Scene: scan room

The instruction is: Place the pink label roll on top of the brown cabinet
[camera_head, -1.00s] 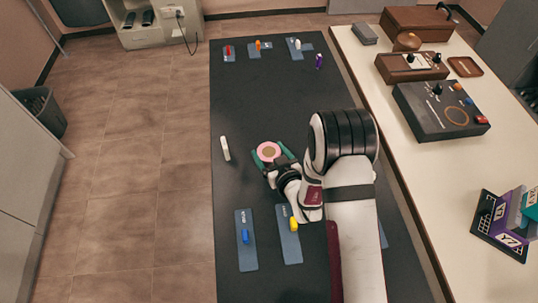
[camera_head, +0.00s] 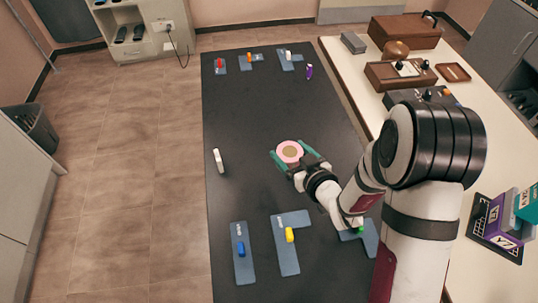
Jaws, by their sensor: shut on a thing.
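The pink label roll (camera_head: 289,152) has a tan core and sits between the teal fingers of my gripper (camera_head: 292,156). My gripper is shut on it and appears to hold it above the black mat; the exact height cannot be told. A brown box-like cabinet (camera_head: 405,31) stands on the pale counter at the back right, far from my gripper. Its top looks mostly clear, with a dark handle-like part at its right back corner.
The pale counter (camera_head: 500,122) also bears a brown unit with knobs (camera_head: 400,73), a brown dome, a grey block (camera_head: 354,43), a brown tray (camera_head: 453,72) and a purple rack (camera_head: 497,228). My arm hides part of a dark panel. Blue plates with coloured pieces lie on the black mat (camera_head: 255,120).

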